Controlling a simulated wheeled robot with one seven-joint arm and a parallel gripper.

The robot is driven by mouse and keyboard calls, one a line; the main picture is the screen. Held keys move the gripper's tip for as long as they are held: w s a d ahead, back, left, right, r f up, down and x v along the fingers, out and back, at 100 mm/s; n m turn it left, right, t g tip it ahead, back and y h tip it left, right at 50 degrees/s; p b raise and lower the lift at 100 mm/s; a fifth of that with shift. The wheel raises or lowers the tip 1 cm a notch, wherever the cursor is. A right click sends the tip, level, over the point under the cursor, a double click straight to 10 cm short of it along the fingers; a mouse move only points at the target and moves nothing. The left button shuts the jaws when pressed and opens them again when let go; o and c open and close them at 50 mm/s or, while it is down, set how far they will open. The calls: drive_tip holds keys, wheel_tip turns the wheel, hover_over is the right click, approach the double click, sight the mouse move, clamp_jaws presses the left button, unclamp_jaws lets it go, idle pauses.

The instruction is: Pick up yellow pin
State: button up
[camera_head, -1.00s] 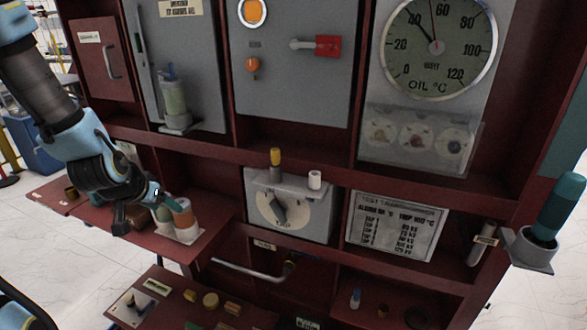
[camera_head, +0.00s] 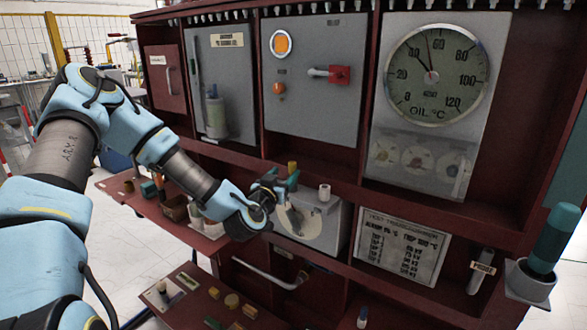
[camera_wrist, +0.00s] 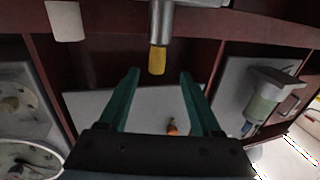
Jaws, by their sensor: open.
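The yellow pin (camera_head: 292,167) stands on top of the grey box with the dial (camera_head: 330,222). In the wrist view the yellow pin (camera_wrist: 157,60) hangs upside down from a grey cylindrical holder. My gripper (camera_head: 283,183) is at the left end of the box, close to the pin. In the wrist view my gripper (camera_wrist: 160,74) is open, with its green fingers either side of the pin's line. The pin's end shows near the gap between the fingertips. I cannot tell whether a finger touches it.
A white pin (camera_head: 324,192) stands on the box to the right of the yellow one. The red cabinet frame (camera_head: 345,181) and the grey panel with a red-handled switch (camera_head: 318,105) lie close behind. A red shelf (camera_head: 190,238) with several items is at lower left.

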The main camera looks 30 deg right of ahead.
sight(291, 167)
drive_tip(key=p+x, duration=0.3)
drive_tip(key=x, duration=0.2)
drive_tip(key=shift+s+d+r, duration=0.1)
drive_tip(key=shift+d, duration=0.1)
drive_tip(key=shift+w+d+f, duration=0.2)
drive_tip(key=shift+w+d, duration=0.1)
drive_tip(key=shift+d, duration=0.05)
drive_tip(key=shift+c, duration=0.3)
clamp_jaws()
